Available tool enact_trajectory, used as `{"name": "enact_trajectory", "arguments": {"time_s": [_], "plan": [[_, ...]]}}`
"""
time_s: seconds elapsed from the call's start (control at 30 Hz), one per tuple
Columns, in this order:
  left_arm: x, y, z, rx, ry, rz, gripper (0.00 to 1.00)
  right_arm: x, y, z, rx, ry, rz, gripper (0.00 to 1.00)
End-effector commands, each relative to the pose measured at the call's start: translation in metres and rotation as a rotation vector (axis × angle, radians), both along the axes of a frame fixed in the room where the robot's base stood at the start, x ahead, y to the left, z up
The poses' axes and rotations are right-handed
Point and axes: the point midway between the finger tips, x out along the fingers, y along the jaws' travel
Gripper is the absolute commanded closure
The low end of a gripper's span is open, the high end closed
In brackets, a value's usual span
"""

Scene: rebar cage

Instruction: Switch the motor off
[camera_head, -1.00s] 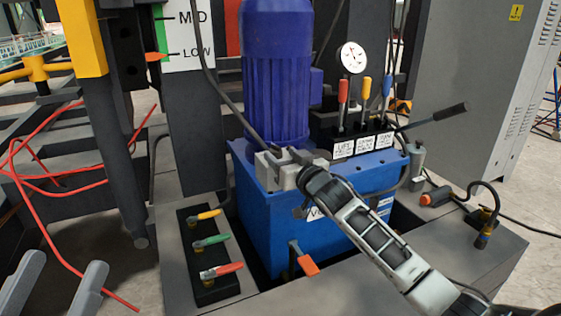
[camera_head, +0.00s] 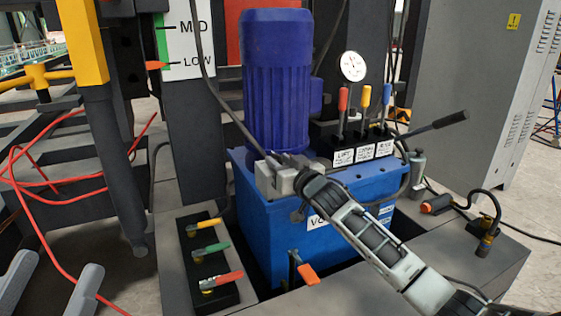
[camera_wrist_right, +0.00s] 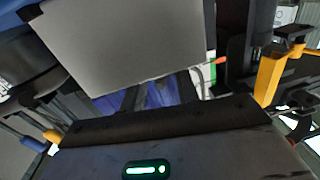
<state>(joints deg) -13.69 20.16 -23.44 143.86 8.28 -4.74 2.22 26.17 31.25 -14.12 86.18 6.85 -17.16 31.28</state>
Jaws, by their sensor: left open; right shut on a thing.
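The motor (camera_head: 276,85) is a dark blue ribbed cylinder standing upright on a blue tank (camera_head: 350,195). My right gripper (camera_head: 270,172) is at the front of the motor's foot, above the tank's top edge. It is shut on a small part there.
Yellow, green and red valve handles (camera_head: 208,250) are at front left. An orange handle (camera_head: 308,274) is at the front. Red hoses (camera_head: 45,235) loop at left. A grey cabinet (camera_head: 460,95) is at right.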

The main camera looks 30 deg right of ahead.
Motion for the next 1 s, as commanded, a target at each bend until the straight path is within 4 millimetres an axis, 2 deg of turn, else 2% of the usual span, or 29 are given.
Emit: {"name": "enact_trajectory", "arguments": {"time_s": [0.23, 0.5, 0.6, 1.0], "plan": [[0.002, 0.0, -0.038, -0.085, 0.362, -0.024, 0.41, 0.0, -0.004, 0.006, -0.005, 0.004, 0.091, 0.92], [-0.017, -0.008, -0.08, -0.175, 0.723, -0.08, 0.41, 0.002, -0.01, 0.005, -0.007, 0.002, 0.244, 0.92], [-0.022, -0.01, -0.087, -0.186, 0.779, -0.091, 0.41, 0.002, -0.011, 0.004, -0.007, 0.0, 0.299, 0.92], [-0.02, -0.009, -0.089, -0.159, 0.77, -0.075, 0.41, 0.004, -0.013, 0.001, -0.001, 0.0, 0.463, 0.92]]}}
